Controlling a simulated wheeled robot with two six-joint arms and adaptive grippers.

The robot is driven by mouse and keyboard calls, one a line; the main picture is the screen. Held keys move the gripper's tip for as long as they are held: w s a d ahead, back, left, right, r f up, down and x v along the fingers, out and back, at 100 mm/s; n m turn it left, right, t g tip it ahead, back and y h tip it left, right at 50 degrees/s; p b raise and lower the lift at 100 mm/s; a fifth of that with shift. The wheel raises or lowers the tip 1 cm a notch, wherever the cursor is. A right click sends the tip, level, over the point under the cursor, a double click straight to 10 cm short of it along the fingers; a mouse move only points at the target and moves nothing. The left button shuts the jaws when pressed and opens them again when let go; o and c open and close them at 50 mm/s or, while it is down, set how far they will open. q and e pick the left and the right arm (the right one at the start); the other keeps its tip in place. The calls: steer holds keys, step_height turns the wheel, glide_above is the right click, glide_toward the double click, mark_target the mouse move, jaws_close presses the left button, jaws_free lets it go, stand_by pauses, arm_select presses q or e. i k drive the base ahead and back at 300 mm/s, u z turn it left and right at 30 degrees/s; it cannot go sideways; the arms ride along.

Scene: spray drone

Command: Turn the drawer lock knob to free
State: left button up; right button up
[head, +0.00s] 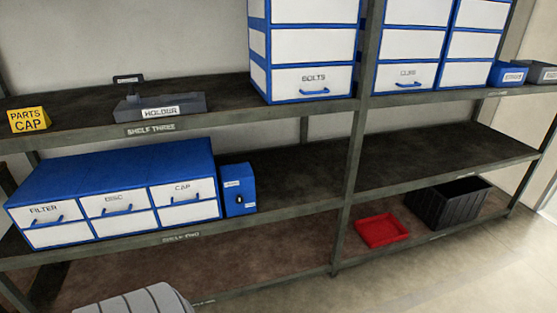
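A small blue box (235,178) stands on shelf two, just right of the blue and white drawer cabinet (115,165). A small dark knob (239,199) shows on its front, with small white labels above and below that I cannot read. Which way the knob is turned is too small to tell. The cabinet's drawers are marked FILTER (44,214), DISC (114,203) and CAP (182,192), with another row below. All of them look shut. Neither of my grippers is in view.
Shelf three above holds a yellow PARTS CAP sign (30,120), a grey holder (190,103) and tall drawer units (312,80). A red tray (382,230) and a black crate (420,210) stand low at the right. Shelf two is clear right of the blue box.

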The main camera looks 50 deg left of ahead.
mark_target(239, 200)
steer(key=u, duration=0.25)
steer(key=i, duration=1.05)
steer(key=u, duration=0.6)
